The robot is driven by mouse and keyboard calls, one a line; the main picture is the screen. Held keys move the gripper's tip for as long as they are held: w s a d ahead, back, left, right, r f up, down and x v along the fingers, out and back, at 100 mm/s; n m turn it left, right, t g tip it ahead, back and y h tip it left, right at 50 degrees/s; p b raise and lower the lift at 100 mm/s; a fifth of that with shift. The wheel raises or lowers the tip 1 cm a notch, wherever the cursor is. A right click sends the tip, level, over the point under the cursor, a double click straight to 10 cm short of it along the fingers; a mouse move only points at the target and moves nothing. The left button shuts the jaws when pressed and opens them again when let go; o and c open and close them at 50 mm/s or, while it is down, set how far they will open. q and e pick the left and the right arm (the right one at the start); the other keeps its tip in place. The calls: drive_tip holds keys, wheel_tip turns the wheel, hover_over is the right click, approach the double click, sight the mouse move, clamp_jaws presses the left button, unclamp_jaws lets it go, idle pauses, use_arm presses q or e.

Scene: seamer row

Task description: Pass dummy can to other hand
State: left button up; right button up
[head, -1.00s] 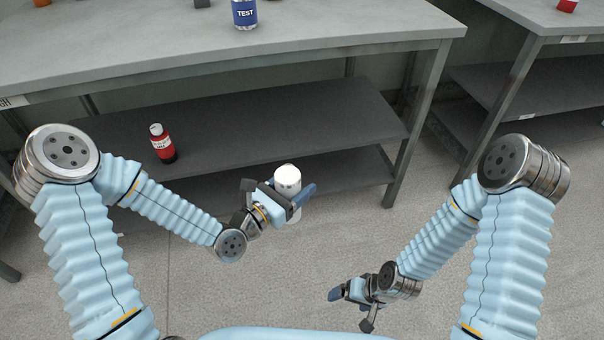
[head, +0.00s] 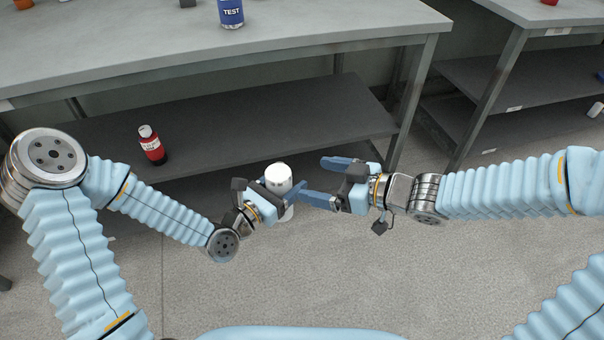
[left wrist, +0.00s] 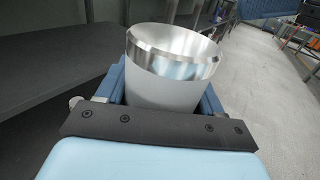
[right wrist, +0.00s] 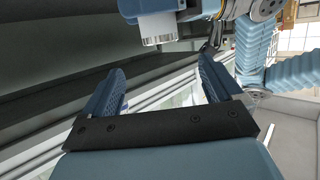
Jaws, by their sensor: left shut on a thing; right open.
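The dummy can is a plain white can (head: 279,176) with a bare silver end. My left gripper (head: 284,193) is shut around it and holds it in front of the bench's lower shelf. In the left wrist view the can (left wrist: 172,80) sits between the blue fingers, its shiny end uppermost. My right gripper (head: 318,180) is open and empty, just right of the can, its fingers pointing left toward it. In the right wrist view the can (right wrist: 158,27) shows at the top, beyond and above the open fingers (right wrist: 161,82).
A grey bench (head: 330,35) with a lower shelf (head: 250,118) stands ahead. A blue can marked TEST (head: 231,13) is on its top. A red bottle (head: 152,144) stands on the lower shelf. A second bench (head: 535,18) is at the right. The floor below the grippers is clear.

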sight(280, 172)
drive_tip(key=x, duration=1)
drive_tip(key=shift+w+a+f, duration=0.1)
drive_tip(key=shift+a+f, duration=0.05)
drive_tip(key=shift+a, duration=0.05)
drive_tip(key=c, duration=1.1)
use_arm(q)
drive_tip(key=o, duration=1.3)
drive_tip(key=shift+c, duration=0.2)
use_arm(e)
drive_tip(key=shift+c, duration=0.5)
